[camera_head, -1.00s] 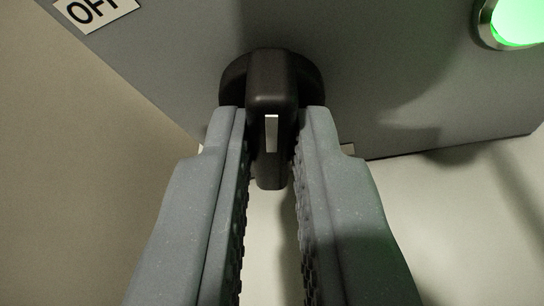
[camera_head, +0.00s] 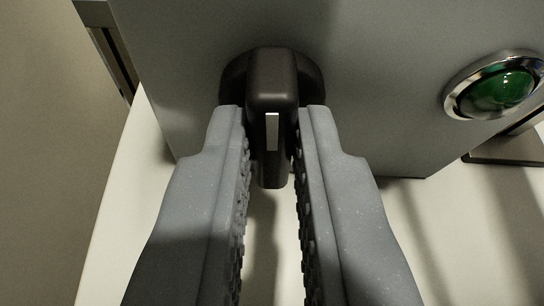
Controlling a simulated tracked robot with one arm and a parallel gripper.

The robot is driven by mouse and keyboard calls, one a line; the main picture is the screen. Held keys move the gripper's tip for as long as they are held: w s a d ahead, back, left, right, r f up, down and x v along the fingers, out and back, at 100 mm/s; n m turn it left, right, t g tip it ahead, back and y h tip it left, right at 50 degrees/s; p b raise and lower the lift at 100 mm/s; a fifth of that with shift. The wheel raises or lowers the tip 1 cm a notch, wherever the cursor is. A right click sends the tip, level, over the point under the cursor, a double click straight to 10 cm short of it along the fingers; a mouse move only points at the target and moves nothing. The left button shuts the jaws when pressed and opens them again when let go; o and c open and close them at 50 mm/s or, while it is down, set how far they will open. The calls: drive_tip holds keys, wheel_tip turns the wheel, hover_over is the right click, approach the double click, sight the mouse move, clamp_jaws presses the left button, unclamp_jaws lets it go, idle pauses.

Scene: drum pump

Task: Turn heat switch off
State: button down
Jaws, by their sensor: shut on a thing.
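The heat switch (camera_head: 271,80) is a black rotary knob with a white mark line, on the grey face of a control box (camera_head: 380,60). It shows at the upper middle of the view. My gripper (camera_head: 271,130) is shut on the knob's raised grip, one finger on each side. The white line lies along the grip, between the fingers. The round indicator lamp (camera_head: 497,88) in a chrome ring at the right is dark green and looks unlit. No label beside the knob is in view.
A pale surface (camera_head: 420,240) lies below the box. A dark metal foot (camera_head: 508,148) stands at the right edge. A frame-like dark post (camera_head: 112,55) shows at the upper left. A brownish area (camera_head: 45,150) fills the left.

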drive_tip(key=n+h+p, duration=0.1)
drive_tip(key=p, duration=0.2)
drive_tip(key=n+p, duration=0.1)
drive_tip(key=p, duration=0.2)
drive_tip(key=shift+s+a+n+t+h, duration=0.1)
drive_tip(key=shift+a+n+t+h, duration=0.05)
drive_tip(key=shift+n+t+h, duration=0.2)
drive_tip(key=shift+a+f+n+t+h+p, duration=0.1)
drive_tip(key=shift+n+t+h+p, duration=0.15)
drive_tip(key=shift+n+h+p, duration=0.3)
drive_tip(key=shift+a+f+n+t+h+p, duration=0.1)
drive_tip(key=shift+n+t+h+p, duration=0.2)
drive_tip(key=shift+n, duration=0.4)
drive_tip(key=c, duration=1.5)
unclamp_jaws()
drive_tip(key=shift+o, duration=0.2)
drive_tip(key=shift+r, duration=0.2)
